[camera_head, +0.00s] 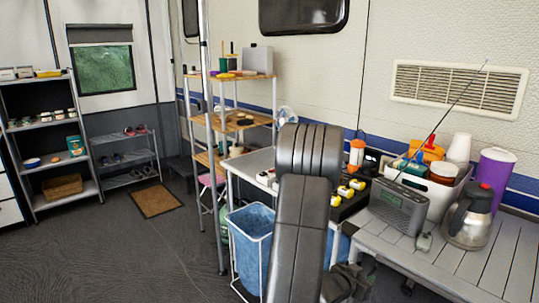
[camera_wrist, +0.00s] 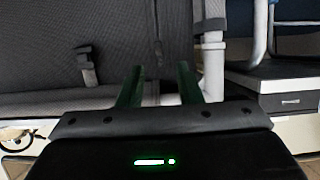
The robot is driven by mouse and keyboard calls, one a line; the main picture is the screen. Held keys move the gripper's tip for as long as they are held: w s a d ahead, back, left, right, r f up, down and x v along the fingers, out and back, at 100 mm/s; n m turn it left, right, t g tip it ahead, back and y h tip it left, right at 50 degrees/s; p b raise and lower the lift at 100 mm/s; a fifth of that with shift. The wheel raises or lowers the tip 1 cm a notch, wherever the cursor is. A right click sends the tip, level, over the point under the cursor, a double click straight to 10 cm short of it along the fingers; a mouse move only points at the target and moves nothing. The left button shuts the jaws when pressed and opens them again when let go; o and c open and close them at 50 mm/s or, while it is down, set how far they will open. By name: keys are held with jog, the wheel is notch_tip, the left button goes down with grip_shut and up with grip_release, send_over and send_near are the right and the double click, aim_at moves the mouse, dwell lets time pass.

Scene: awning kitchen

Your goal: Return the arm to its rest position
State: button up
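My arm (camera_head: 298,235) rises in the lower middle of the head view as dark grey links, in front of the table and the blue bin. My gripper (camera_wrist: 159,85) shows in the wrist view, its two dark green fingers standing apart. Nothing is held between them. Behind the fingers are grey cushion-like fabric and a pale upright post. In the head view I cannot clearly make out the gripper; the arm hides part of the table.
A slatted table (camera_head: 490,255) at right holds a radio (camera_head: 398,208), a steel jug (camera_head: 470,218) and a purple cup (camera_head: 494,178). A blue bin (camera_head: 251,240) stands left of my arm. A wooden-shelved rack (camera_head: 242,121) is behind. Grey floor (camera_head: 130,255) at left is clear.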

jog(key=shift+x, duration=2.35)
jog(key=shift+f, duration=0.1)
jog(key=shift+s+a, duration=0.1)
jog(key=shift+s+a+r, duration=0.15)
jog(key=shift+a+r, duration=0.05)
jog(key=shift+r, duration=0.1)
send_near(372, 271)
jog(key=x, duration=0.7)
jog(key=shift+d+f+b, duration=0.3)
jog(key=shift+f+b, duration=0.15)
jog(key=shift+f, duration=0.35)
notch_tip(372, 271, down, 60)
jog(key=b, duration=2.5)
jog(key=shift+f, duration=0.2)
